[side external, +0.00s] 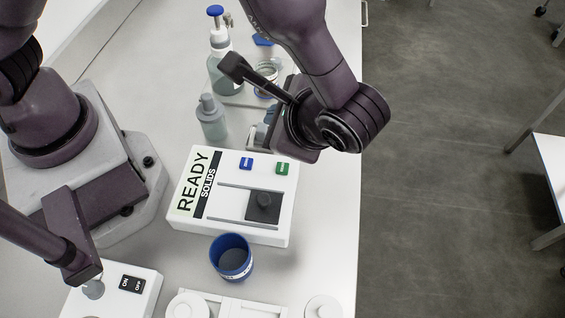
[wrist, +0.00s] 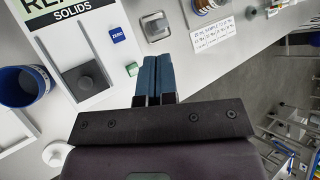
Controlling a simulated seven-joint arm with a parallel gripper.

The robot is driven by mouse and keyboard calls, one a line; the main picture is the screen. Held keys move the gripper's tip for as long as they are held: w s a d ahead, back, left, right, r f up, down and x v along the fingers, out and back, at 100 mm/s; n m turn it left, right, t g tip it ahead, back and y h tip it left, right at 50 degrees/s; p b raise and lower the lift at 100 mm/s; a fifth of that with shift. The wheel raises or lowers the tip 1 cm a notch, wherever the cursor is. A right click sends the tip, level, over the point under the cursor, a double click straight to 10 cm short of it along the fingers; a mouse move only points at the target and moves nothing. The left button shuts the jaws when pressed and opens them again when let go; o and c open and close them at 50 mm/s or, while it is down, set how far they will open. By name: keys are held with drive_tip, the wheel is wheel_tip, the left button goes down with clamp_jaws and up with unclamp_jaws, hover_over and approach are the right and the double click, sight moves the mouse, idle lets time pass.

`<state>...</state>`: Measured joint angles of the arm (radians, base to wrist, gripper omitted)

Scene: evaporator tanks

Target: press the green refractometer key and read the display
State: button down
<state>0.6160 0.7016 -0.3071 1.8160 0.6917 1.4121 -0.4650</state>
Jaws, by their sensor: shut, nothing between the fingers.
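The refractometer is a white box (side external: 181,224) on the bench, with a display reading READY above a SOLIDS label (side external: 207,186). The display is only partly in the wrist view (wrist: 62,8). The green key (side external: 282,168) sits on its top near a corner, right of a blue key (side external: 246,163). In the wrist view the green key (wrist: 132,69) lies just left of my fingers and the blue key (wrist: 117,34) reads ZERO. My gripper (wrist: 158,60) is shut and empty, its blue fingers side by side. In the side view it (side external: 262,133) is partly hidden, beyond the keys.
A blue cup (side external: 231,257) stands in front of the box, near an ON/OFF switch box (side external: 130,284). A small grey bottle (side external: 211,118), a pump bottle (side external: 221,75) and a jar (side external: 266,82) stand behind. A written card (wrist: 212,34) lies near the bench edge.

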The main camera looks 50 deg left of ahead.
sight(281, 169)
drive_tip(key=shift+f, duration=4.4)
drive_tip(key=shift+f, duration=0.45)
drive_tip(key=shift+f, duration=0.4)
drive_tip(key=shift+r, duration=0.85)
drive_tip(key=shift+r, duration=0.1)
drive_tip(key=shift+r, duration=2.4)
